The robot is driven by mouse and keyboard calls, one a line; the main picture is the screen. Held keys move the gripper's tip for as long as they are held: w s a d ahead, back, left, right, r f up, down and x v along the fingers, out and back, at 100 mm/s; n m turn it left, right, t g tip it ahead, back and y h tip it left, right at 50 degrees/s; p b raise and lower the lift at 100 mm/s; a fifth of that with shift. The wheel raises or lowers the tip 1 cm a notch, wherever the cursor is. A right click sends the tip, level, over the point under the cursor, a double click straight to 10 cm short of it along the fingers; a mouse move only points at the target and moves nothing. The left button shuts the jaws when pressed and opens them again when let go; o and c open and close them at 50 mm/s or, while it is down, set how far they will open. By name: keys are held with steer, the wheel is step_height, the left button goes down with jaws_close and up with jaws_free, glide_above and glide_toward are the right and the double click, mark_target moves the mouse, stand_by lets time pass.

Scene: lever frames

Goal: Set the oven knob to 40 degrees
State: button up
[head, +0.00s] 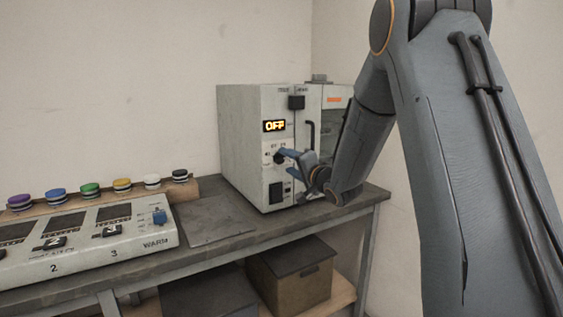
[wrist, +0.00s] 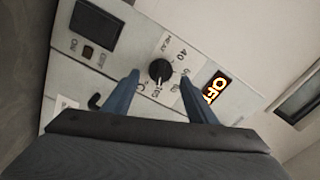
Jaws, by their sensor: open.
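The oven (head: 238,140) is a pale box on the bench with a lit display (head: 274,126) reading OFF. The display also shows in the wrist view (wrist: 217,88). The black oven knob (wrist: 160,70) sits on the control panel amid printed numbers, 40 among them; its exact pointer setting is hard to read. In the head view the knob (head: 279,157) is small and close to my fingertips. My gripper (wrist: 160,92) is open, with one blue finger on each side of the knob in the wrist view. I cannot tell whether the fingers touch it.
A hot-plate unit (head: 90,236) with a blue switch stands at the left of the bench (head: 215,241). Several coloured round pieces line a wooden rail (head: 205,185) behind it. A lidded box (head: 292,277) sits on the shelf below.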

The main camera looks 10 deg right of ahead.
mark_target(281, 158)
steer(key=shift+x, duration=1.15)
steer(key=shift+a, duration=0.1)
